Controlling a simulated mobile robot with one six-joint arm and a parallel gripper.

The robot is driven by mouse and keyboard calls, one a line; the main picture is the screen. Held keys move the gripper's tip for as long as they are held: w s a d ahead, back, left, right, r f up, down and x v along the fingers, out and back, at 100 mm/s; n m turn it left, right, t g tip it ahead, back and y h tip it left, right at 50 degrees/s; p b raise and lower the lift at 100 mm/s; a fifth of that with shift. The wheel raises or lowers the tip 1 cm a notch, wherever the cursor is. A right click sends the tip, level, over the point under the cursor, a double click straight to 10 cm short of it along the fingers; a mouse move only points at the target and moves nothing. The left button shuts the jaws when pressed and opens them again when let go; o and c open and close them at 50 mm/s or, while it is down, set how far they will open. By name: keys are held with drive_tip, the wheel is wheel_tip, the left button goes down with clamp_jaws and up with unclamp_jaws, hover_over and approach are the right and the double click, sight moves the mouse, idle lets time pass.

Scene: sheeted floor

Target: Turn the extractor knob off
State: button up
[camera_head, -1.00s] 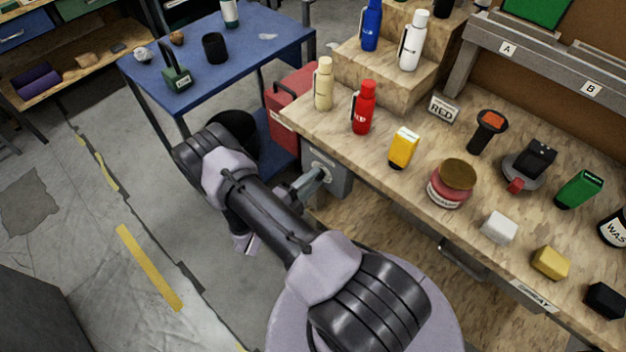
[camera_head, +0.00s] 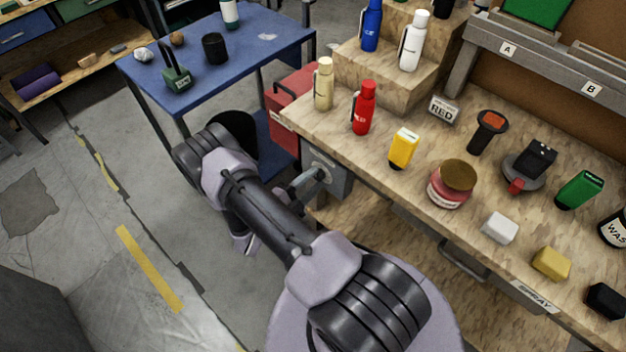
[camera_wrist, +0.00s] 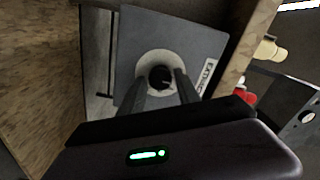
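The extractor box is a grey panel (camera_wrist: 190,45) in the wrist view, with a partly readable label along its right edge. Its dark round knob (camera_wrist: 161,78) sits on a pale round plate. My gripper (camera_wrist: 162,82) is open, with one finger to the left of the knob and one to the right. I cannot tell whether the fingers touch it. In the head view, the box (camera_head: 338,182) is under the left end of the bench, and my gripper (camera_head: 316,178) is at its face.
The wooden bench (camera_head: 400,195) above the box holds bottles, a jar and small blocks. A red cabinet (camera_head: 290,95) stands beside the box, and a blue table (camera_head: 245,50) stands behind.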

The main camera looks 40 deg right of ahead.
drive_tip(key=shift+o, duration=0.6)
drive_tip(key=shift+a, duration=0.25)
drive_tip(key=s+a+p, duration=0.1)
drive_tip(key=a+p, duration=0.2)
drive_tip(key=a, duration=1.4)
drive_tip(key=shift+s, duration=0.2)
drive_tip(key=shift+r, duration=0.1)
